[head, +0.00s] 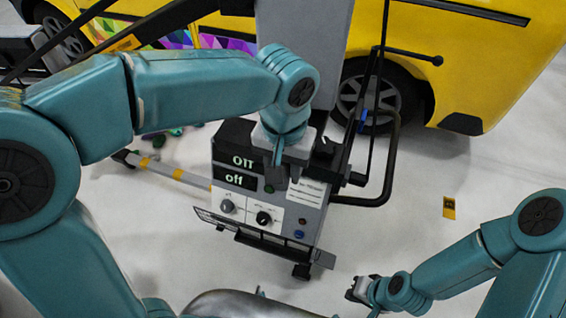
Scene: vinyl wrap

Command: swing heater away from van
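The heater stand's control box (240,207) is in the middle of the head view, with two displays, one reading "off", and two knobs. A grey column (300,45) rises behind it, and a bent black handle (390,165) sticks out on its right. The yellow van (480,60) stands behind, with a wheel just right of the column. My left gripper (279,160) points down at the top of the box; contact and finger opening are unclear. My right gripper (360,292) is low over the floor, right of the box, apart from it. The heater head is not clearly visible.
A grey leg with yellow bands (165,170) reaches left from the stand. Black rods (370,100) rise beside the column, close to the van. A yellow tag (449,207) lies on the pale floor at right, where there is free room.

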